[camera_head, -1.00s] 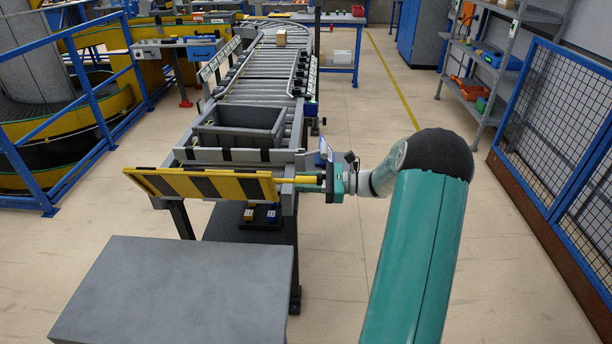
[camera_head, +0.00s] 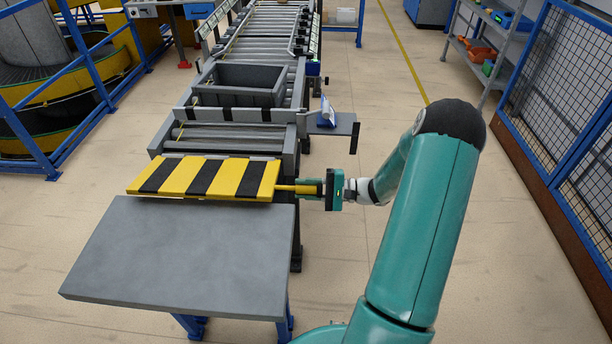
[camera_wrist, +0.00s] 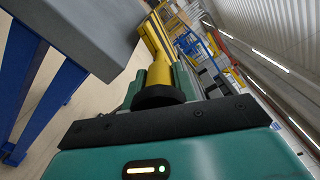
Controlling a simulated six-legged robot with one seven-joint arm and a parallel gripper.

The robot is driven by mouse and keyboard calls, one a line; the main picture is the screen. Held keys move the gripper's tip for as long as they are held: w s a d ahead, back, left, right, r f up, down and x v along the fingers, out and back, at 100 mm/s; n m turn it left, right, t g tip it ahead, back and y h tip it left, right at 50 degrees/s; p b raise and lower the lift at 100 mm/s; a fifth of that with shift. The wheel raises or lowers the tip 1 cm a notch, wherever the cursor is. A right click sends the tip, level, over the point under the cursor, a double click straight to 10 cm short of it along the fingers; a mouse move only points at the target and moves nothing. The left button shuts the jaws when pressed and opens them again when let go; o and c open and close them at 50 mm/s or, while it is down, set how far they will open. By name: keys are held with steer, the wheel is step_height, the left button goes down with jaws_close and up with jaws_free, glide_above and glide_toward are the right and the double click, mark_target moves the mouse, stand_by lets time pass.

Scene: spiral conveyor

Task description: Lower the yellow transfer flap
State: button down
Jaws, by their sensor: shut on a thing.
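The yellow transfer flap (camera_head: 205,178) has black stripes and lies nearly flat at the front end of the roller conveyor. Its near edge is at the back edge of the grey table (camera_head: 190,255). A yellow handle bar (camera_head: 298,188) sticks out from the flap's right side. My gripper (camera_head: 318,188) is shut on this handle from the right. In the wrist view the yellow handle (camera_wrist: 160,75) rises from between my jaws, with a dark collar at its base. The fingertips are largely hidden in both views.
A grey bin (camera_head: 238,84) stands on the conveyor rollers behind the flap. A small side shelf (camera_head: 335,124) with a blue and white item is right of the conveyor. A blue mesh fence (camera_head: 565,110) stands at right. The floor between is clear.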

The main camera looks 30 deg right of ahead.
steer(key=shift+s+a+f+n, duration=0.1)
steer(key=shift+f+n, duration=0.6)
steer(key=shift+f, duration=1.2)
steer(key=c, duration=1.1)
jaws_free()
steer(key=v, duration=1.3)
steer(key=shift+s+d, duration=0.3)
